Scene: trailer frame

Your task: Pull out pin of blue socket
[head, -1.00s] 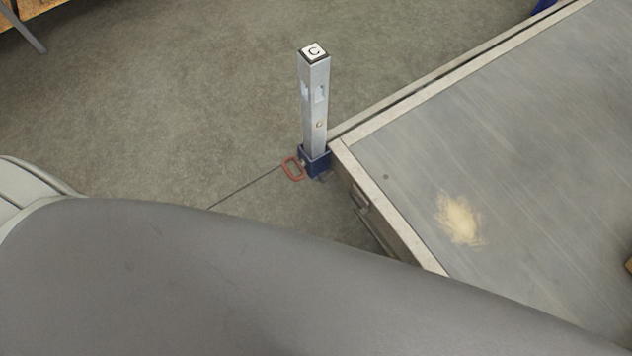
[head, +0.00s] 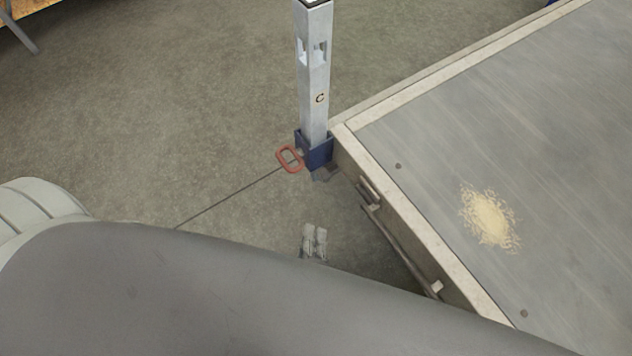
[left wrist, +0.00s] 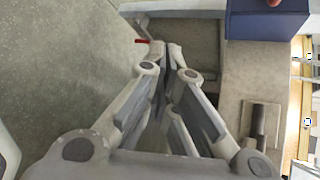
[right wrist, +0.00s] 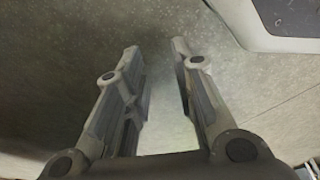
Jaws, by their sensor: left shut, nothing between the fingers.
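The blue socket (head: 320,154) sits at the trailer's near corner, with a grey metal post (head: 314,80) standing upright in it. The pin's red loop handle (head: 289,158) sticks out on the socket's left side. My left gripper (head: 314,232) shows its tips below the socket in the head view, apart from the handle. In the left wrist view the left gripper (left wrist: 168,48) is shut and empty. A small red piece (left wrist: 142,41) shows beside its tips there, and a blue block (left wrist: 268,18) is at upper right. My right gripper (right wrist: 155,48) is open and empty.
The trailer frame (head: 440,250) fills the right, with latch hardware (head: 370,192) along its side and a pale patch (head: 489,219) on its bed. A thin dark line (head: 225,200) runs across the floor towards the handle.

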